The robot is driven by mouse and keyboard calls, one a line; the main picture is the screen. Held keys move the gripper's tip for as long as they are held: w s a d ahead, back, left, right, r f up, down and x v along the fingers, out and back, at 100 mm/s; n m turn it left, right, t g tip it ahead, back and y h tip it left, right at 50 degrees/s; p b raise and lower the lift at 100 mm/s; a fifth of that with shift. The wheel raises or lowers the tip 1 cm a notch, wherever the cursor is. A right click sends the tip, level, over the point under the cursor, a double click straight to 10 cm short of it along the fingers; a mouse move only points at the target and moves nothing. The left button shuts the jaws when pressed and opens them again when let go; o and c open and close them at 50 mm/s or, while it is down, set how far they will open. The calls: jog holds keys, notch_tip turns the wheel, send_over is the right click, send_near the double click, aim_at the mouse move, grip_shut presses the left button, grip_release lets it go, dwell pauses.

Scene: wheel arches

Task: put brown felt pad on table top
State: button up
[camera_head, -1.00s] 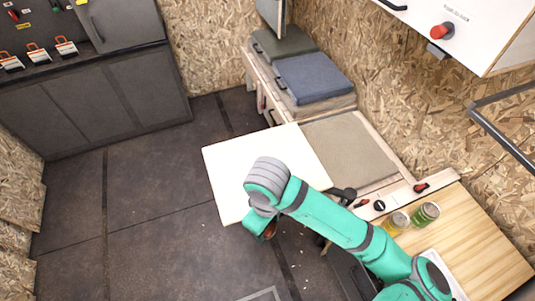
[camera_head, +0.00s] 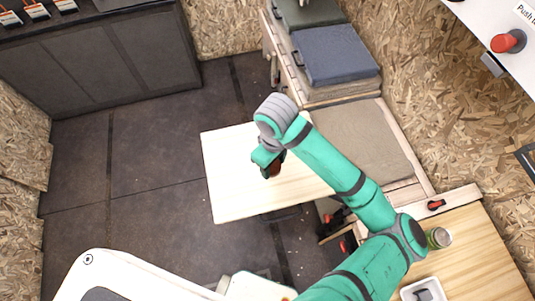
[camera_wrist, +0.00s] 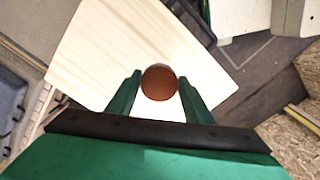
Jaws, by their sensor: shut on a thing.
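The brown felt pad (camera_wrist: 159,82) is a round brown disc between the two green fingers of my gripper (camera_wrist: 159,90) in the wrist view. My gripper is shut on it. In the head view my gripper (camera_head: 268,166) hangs over the pale wooden table top (camera_head: 228,175), and a little brown of the pad (camera_head: 275,170) shows beside it. The table top also fills much of the wrist view (camera_wrist: 110,45) behind the pad. I cannot tell how high the pad is above the surface. My arm hides the table's right part.
A bench with a blue cushion (camera_head: 335,55) and a beige cushion (camera_head: 360,140) stands right of the table. A wooden counter (camera_head: 480,250) at lower right bears a green jar (camera_head: 438,238) and a white tray (camera_head: 422,290). The dark floor (camera_head: 150,150) at left is clear.

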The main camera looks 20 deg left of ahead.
jog(key=w+a+f, duration=0.1)
jog(key=w+f, duration=0.1)
jog(key=w+a+f, duration=0.1)
jog(key=w+f, duration=0.1)
jog(key=w+a+f, duration=0.2)
jog(key=f, duration=0.1)
jog(key=shift+w+a, duration=0.1)
jog(key=shift+w, duration=0.1)
jog(key=shift+a+f, duration=0.1)
jog(key=shift+f, duration=1.6)
jog(key=shift+w+f, duration=0.1)
jog(key=shift+f, duration=0.05)
jog(key=o, duration=1)
